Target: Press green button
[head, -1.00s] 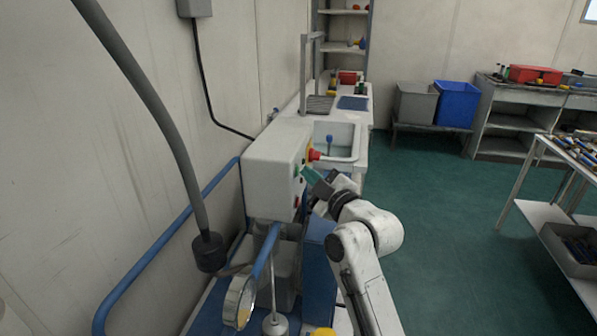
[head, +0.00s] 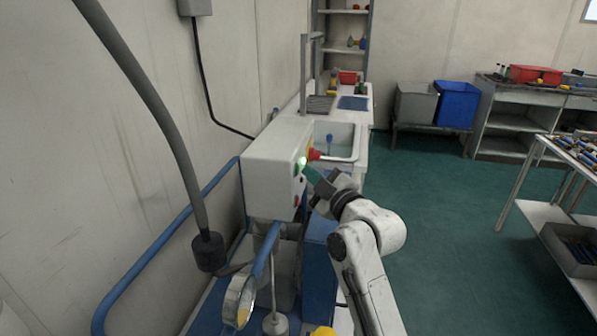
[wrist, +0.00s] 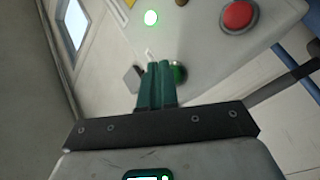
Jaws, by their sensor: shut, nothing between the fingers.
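The white panel box (head: 270,170) stands against the left wall. In the wrist view a round green button (wrist: 179,72) in a dark ring sits on the panel face, partly hidden behind my fingertips. My gripper (wrist: 160,68) is shut and empty, its teal fingers at the button; I cannot tell whether they touch it. In the head view my gripper (head: 309,173) is at the panel's right face. A green lamp (wrist: 151,18) glows brightly on the panel; its glow also shows in the head view (head: 302,163).
A red button (wrist: 238,16) is also on the panel face. A red knob on a yellow base (head: 314,155) sticks out near my gripper. A sink (head: 337,140) lies behind the panel. A blue rail (head: 165,245) runs along the wall. The floor to the right is open.

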